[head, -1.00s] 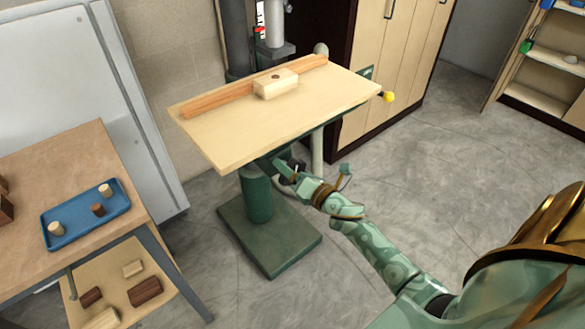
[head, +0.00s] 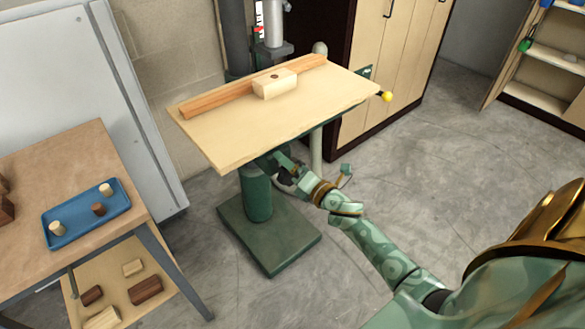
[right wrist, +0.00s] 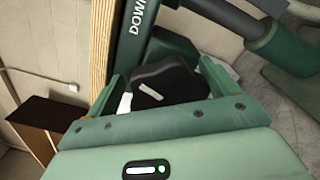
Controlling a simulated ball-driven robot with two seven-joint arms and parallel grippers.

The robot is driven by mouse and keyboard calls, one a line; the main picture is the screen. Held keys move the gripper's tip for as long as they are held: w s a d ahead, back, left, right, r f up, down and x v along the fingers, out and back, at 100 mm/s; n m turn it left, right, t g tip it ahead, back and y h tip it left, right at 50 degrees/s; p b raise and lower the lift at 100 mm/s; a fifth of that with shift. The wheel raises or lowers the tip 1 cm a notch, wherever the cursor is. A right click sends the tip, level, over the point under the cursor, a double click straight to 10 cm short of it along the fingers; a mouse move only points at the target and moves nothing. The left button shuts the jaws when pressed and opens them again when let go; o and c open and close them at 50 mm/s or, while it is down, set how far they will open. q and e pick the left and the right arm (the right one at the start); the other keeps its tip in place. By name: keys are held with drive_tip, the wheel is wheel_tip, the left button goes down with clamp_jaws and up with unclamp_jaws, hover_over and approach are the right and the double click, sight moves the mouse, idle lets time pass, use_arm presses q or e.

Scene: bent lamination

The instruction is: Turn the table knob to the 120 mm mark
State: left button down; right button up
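The table knob (right wrist: 172,84) is black with a white pointer mark and fills the room between the fingers of my right gripper (right wrist: 168,82) in the right wrist view. The fingers flank it on both sides. A light sliver shows by the left finger, so firm contact on both sides is unclear. In the head view my right gripper (head: 290,172) reaches under the front edge of the machine's tilted table (head: 225,135); the knob is hard to make out there. I cannot read a 120 mm mark. My left gripper is not in view.
A wooden fence (head: 215,98) and a pale block (head: 274,84) rest on the machine table. A yellow ball handle (head: 387,96) sticks out at its right. The green pedestal base (head: 270,240) stands below. A workbench with a blue tray (head: 75,229) is at left. The floor at right is clear.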

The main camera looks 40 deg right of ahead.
drive_tip(key=shift+o, duration=0.5)
drive_tip(key=shift+s+f, duration=0.1)
drive_tip(key=shift+s+f, duration=0.1)
drive_tip(key=shift+s, duration=0.3)
drive_tip(key=s+d+p, duration=0.1)
drive_tip(key=s, duration=1.4)
drive_tip(key=shift+s, duration=0.25)
drive_tip(key=shift+d, duration=0.1)
